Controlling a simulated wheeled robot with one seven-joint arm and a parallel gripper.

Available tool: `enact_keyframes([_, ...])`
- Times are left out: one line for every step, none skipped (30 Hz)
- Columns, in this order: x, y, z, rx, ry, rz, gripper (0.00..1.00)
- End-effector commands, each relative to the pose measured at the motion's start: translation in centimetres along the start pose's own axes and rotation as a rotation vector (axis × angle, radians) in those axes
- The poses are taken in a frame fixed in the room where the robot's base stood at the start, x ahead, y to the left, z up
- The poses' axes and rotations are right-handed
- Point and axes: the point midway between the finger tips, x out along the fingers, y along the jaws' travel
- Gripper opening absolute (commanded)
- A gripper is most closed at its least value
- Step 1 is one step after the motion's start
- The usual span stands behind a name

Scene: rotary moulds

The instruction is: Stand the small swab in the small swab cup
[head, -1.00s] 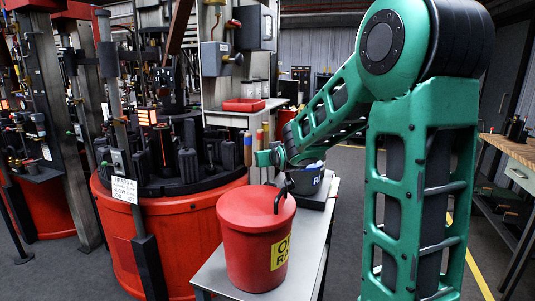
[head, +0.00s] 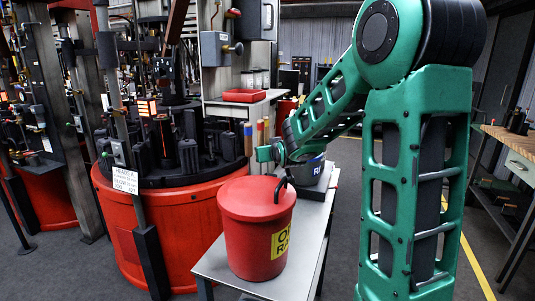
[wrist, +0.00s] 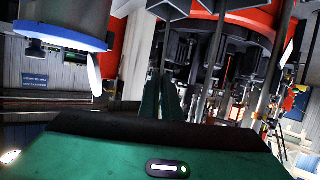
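Several upright wooden handles stand behind the cart near the red mould drum. My gripper (head: 264,154) is low over the far end of the cart, close in front of the handles. In the wrist view my green fingers (wrist: 162,98) point away, close together; nothing clear shows between them. The small swab cup is not clearly identifiable.
A red lidded bin (head: 257,230) stands on the near part of the grey cart (head: 306,262). The red drum (head: 150,235) with black moulds is left. A wooden bench (head: 515,150) is at far right.

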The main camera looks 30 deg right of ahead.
Motion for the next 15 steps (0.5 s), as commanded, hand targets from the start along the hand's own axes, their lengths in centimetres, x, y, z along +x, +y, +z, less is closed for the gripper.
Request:
enact_keyframes([-0.01, 0.02, -0.05, 0.000, 0.001, 0.000, 0.00])
enact_keyframes([-0.01, 0.02, -0.05, 0.000, 0.001, 0.000, 0.00])
enact_keyframes([-0.01, 0.03, -0.05, 0.000, 0.001, 0.000, 0.00])
enact_keyframes([-0.01, 0.03, -0.04, 0.000, 0.001, 0.000, 0.00])
enact_keyframes([0.00, 0.03, -0.03, 0.000, 0.001, 0.000, 0.00])
enact_keyframes([0.00, 0.03, -0.01, 0.000, 0.001, 0.000, 0.00])
enact_keyframes([0.01, 0.03, 0.01, 0.000, 0.001, 0.000, 0.00])
enact_keyframes([0.02, 0.03, 0.04, 0.000, 0.001, 0.000, 0.00])
enact_keyframes([0.03, 0.04, 0.08, 0.000, 0.000, 0.001, 0.00])
enact_keyframes([0.04, 0.04, 0.12, 0.000, 0.000, 0.001, 0.00])
enact_keyframes([0.06, 0.04, 0.15, 0.000, 0.000, 0.001, 0.00])
enact_keyframes([0.07, 0.04, 0.21, 0.000, 0.000, 0.001, 0.00])
enact_keyframes([0.09, 0.04, 0.25, 0.000, 0.000, 0.001, 0.00])
enact_keyframes([0.10, 0.04, 0.28, 0.000, 0.000, 0.001, 0.00])
enact_keyframes([0.11, 0.04, 0.34, 0.000, 0.000, 0.001, 0.00])
